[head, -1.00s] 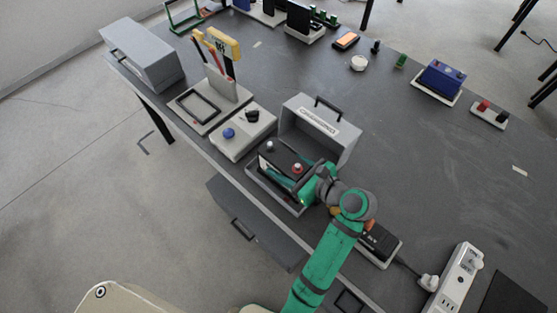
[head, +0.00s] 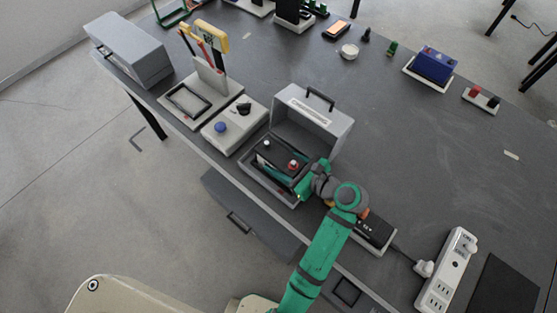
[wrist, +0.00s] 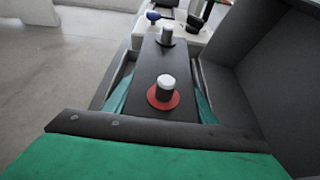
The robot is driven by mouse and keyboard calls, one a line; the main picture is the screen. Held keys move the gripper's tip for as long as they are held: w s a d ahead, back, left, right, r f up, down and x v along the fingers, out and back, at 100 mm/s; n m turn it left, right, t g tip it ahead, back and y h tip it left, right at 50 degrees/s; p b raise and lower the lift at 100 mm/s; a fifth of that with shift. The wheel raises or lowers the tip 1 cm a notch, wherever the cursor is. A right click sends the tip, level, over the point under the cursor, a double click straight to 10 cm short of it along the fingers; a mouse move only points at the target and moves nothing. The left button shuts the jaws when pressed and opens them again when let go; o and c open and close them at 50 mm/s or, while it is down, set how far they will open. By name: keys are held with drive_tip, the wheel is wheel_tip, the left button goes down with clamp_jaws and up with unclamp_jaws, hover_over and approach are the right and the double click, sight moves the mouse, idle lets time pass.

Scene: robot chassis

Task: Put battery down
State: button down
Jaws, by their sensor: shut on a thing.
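The battery (head: 276,157) is a dark block with a black-based post and a red-ringed post on top. It sits inside the open grey box (head: 262,185), whose lid (head: 318,128) stands raised behind it. My gripper (head: 284,166) is shut on the battery, with teal fingers on both sides. In the wrist view the battery (wrist: 150,72) is upright between the fingers (wrist: 160,100), with box walls around it. Its underside is hidden, so I cannot tell whether it touches the box floor.
Left of the box is a pale panel with a blue knob (head: 221,127). A black device (head: 374,235) lies right of my wrist, and a white power strip (head: 447,270) is further right. A blue battery-like block (head: 436,65) stands at the back right. The middle of the table is clear.

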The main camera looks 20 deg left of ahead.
drive_tip(key=c, duration=0.9)
unclamp_jaws()
drive_tip(key=shift+c, duration=0.2)
drive_tip(key=shift+o, duration=0.7)
drive_tip(key=shift+s, duration=0.15)
drive_tip(key=v, duration=1)
drive_tip(key=shift+w+r, duration=0.2)
drive_tip(key=shift+s+d+r, duration=0.3)
drive_tip(key=shift+s+d, duration=0.1)
drive_tip(key=shift+d, duration=0.05)
drive_tip(key=shift+s+d, duration=0.15)
drive_tip(key=shift+d, duration=0.35)
drive_tip(key=shift+a, duration=0.15)
